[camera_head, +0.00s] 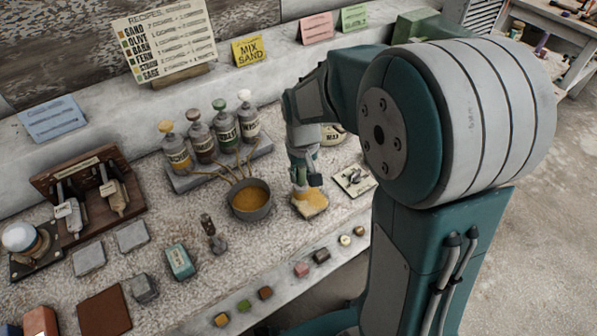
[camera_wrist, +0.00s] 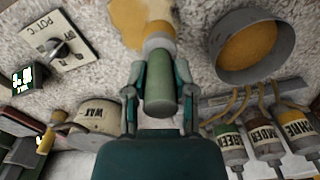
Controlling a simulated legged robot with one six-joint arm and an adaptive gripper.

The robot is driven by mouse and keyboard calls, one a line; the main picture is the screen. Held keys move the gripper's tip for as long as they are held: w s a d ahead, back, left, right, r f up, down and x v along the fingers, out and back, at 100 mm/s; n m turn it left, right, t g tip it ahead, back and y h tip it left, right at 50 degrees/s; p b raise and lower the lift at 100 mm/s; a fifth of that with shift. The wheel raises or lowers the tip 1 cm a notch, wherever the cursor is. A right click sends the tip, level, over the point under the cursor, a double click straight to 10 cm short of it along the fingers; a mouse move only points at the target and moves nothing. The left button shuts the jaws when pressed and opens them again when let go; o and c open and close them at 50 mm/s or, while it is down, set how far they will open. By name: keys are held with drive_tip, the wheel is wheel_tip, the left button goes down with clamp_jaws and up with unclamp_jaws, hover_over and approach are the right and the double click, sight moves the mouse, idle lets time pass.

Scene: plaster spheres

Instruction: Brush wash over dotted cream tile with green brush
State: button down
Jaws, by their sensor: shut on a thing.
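My gripper (camera_wrist: 158,95) is shut on the green brush (camera_wrist: 160,80), whose handle stands between the two fingers in the wrist view. In the head view the tile (camera_head: 312,209) lies on the bench under my gripper (camera_head: 304,180). Yellow-ochre wash covers much of its face, with a paler edge showing. Its dots cannot be made out. The grey pot of ochre wash (camera_head: 250,212) stands just left of the tile, and in the wrist view the pot (camera_wrist: 216,50) is at the upper right.
Several labelled bottles (camera_head: 202,142) stand in a rack behind the pot. A dial plate (camera_head: 354,180) lies right of the tile, and a WAX tin (camera_wrist: 97,115) is near my gripper. Small coloured blocks (camera_head: 301,270) line the front edge. A yellow "MIX SAND" card (camera_head: 249,51) stands behind.

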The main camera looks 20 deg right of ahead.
drive_tip(key=shift+r, duration=1.3)
drive_tip(key=shift+s, duration=0.1)
